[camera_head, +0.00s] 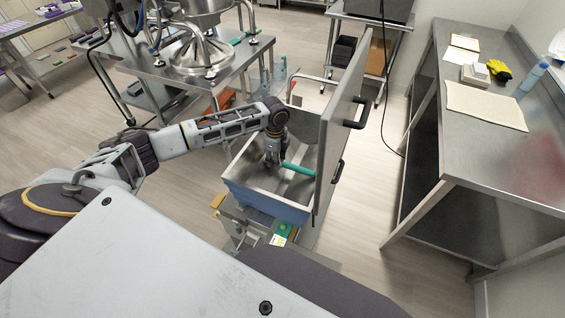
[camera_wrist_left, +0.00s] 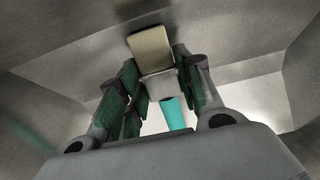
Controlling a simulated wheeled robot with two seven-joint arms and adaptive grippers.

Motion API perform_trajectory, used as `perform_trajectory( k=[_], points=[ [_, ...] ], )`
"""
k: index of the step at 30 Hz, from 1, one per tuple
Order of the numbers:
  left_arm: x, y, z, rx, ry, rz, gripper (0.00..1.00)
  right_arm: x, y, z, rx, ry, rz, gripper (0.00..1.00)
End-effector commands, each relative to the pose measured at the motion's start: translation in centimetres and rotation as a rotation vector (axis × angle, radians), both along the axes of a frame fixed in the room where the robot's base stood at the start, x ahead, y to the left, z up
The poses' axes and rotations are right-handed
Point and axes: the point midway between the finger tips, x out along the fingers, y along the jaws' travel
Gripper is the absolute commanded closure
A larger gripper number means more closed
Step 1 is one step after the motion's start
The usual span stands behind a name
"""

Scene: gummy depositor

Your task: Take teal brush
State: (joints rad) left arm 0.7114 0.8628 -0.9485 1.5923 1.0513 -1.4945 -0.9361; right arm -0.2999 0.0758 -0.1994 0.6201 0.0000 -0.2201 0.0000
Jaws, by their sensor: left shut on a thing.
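The teal brush (camera_head: 298,168) lies inside the open metal hopper, its teal handle pointing right toward the raised lid. My left gripper (camera_head: 272,160) reaches down into the hopper and is shut on the brush near the handle's left end. In the left wrist view, the teal handle (camera_wrist_left: 174,114) shows between the green-padded fingers of the left gripper (camera_wrist_left: 158,72). A beige block-like part (camera_wrist_left: 150,50) shows beyond the fingertips; I cannot tell whether it belongs to the brush. My right gripper is out of view.
The hopper (camera_head: 265,203) has sloping steel walls, and its lid (camera_head: 342,115) stands upright along the right side with black handles. A steel machine (camera_head: 205,55) stands behind left. A steel bench (camera_head: 485,120) with a yellow glove and bottle is at right. Floor between is clear.

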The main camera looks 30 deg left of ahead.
Motion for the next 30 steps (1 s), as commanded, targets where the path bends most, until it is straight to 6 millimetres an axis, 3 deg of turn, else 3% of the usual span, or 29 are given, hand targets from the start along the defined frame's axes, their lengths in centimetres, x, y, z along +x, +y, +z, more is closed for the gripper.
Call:
perform_trajectory(
  k=[8,21,30],
  points=[
    [0.1,0.0,1.4,0.0,-0.002,0.001,0.88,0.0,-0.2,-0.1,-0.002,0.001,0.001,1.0],
    [0.1,0.0,7.6,-0.001,-0.003,0.0,0.88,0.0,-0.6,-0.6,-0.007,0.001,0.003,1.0],
    [0.1,0.0,9.9,0.0,-0.001,0.001,0.88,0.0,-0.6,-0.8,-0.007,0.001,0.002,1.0]
  ],
)
